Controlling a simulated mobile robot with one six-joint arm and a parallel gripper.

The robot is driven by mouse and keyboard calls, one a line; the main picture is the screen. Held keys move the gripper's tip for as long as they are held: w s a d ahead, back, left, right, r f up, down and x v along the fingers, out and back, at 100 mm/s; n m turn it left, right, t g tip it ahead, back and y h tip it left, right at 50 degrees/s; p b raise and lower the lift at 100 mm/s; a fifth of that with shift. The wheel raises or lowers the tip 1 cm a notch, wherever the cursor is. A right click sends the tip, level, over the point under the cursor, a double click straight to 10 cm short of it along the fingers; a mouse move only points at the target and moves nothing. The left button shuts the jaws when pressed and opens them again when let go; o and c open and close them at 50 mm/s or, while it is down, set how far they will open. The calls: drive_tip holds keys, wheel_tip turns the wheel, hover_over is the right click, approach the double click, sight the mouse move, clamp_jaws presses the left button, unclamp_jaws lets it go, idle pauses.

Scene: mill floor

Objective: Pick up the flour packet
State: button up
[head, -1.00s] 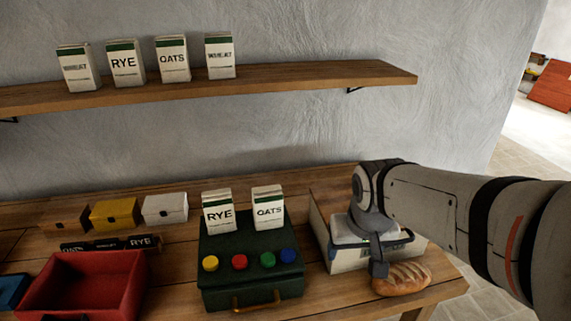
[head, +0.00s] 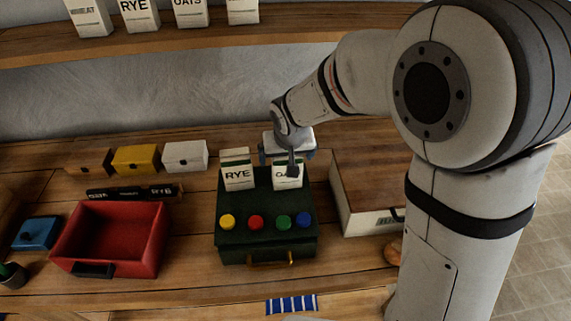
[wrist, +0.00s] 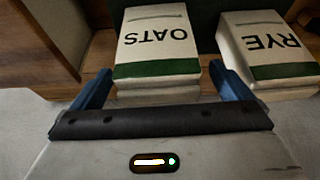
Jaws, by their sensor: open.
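A white flour packet marked OATS (head: 289,181) with a green band stands upright on the back of the dark green box (head: 240,239). A similar packet marked RYE (head: 238,180) stands just left of it. My gripper (head: 288,158) is at the OATS packet and hides part of its front and top. In the wrist view the OATS packet (wrist: 155,40) appears upside down between the open blue fingers of my gripper (wrist: 161,82). The RYE packet (wrist: 265,42) lies outside the right finger there. I cannot tell whether the fingers touch the OATS packet.
The shelf (head: 330,35) above holds several similar packets. Coloured buttons line the green box's front. A wooden-topped white box (head: 372,180) stands to the right. A red bin (head: 125,215) and small yellow (head: 136,159) and white boxes (head: 185,155) are to the left.

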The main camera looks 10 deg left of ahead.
drive_tip(key=shift+x, duration=0.95)
drive_tip(key=shift+r, duration=0.1)
drive_tip(key=c, duration=1.3)
